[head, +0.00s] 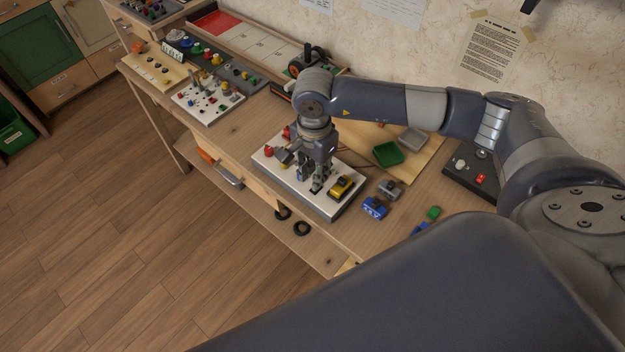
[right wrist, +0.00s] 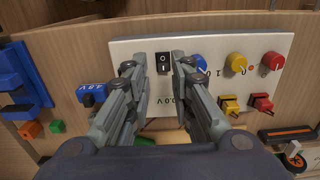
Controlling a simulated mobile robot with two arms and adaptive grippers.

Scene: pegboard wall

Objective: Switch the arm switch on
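The switch panel (head: 338,205) is a white board on the wooden bench, and it also shows in the right wrist view (right wrist: 215,50). A black rocker switch (right wrist: 163,63) with white marks sits near the panel's edge. I take it to be the arm switch, but no label confirms this. My right gripper (head: 310,184) points down over the panel. In the right wrist view its two fingers (right wrist: 158,80) are apart, one on each side of the rocker switch, with nothing between them held. I cannot tell whether a fingertip touches the panel. My left gripper is out of view.
Another switch board (head: 207,101) lies further left. The bench's front edge is close.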

